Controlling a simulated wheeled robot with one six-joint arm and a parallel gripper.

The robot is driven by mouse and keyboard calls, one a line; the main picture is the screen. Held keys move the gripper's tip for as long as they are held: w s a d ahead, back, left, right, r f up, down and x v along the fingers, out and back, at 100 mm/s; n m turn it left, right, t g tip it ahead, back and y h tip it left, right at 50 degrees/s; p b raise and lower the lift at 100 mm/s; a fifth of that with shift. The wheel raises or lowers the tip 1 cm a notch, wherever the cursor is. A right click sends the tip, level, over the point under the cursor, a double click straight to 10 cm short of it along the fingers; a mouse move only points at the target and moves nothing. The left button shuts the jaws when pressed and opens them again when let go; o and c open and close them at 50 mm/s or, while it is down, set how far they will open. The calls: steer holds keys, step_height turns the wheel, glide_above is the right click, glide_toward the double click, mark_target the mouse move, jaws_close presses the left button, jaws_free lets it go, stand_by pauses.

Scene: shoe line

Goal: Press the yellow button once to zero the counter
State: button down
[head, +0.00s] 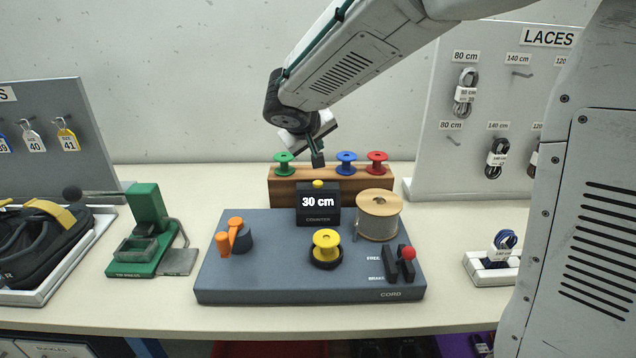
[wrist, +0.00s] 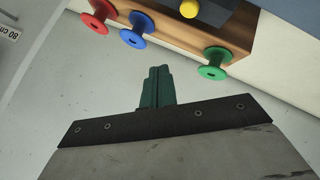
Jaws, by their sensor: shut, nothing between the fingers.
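The black counter (head: 318,206) stands at the back of the grey cord base and reads "30 cm". The yellow button (head: 318,184) sits on top of it. The button also shows at the top edge of the wrist view (wrist: 189,8). My gripper (head: 318,160) is shut and empty. In the head view its tips appear just above the button, with a gap between them; how far apart they are in depth I cannot tell. In the wrist view the green fingers (wrist: 157,85) lie together, apart from the button.
A wooden rack (head: 283,193) with green, blue and red spools stands behind the counter. A wire spool (head: 379,214), a yellow spool (head: 326,245), an orange crank (head: 233,237) and a red-knobbed lever (head: 405,260) surround it on the base. A lace board (head: 420,150) stands at right.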

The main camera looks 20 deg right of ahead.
mark_target(317, 186)
steer(key=shift+f, duration=3.4)
steer(key=shift+f, duration=0.45)
steer(key=shift+f, duration=0.45)
steer(key=shift+r, duration=0.9)
steer(key=shift+r, duration=2.5)
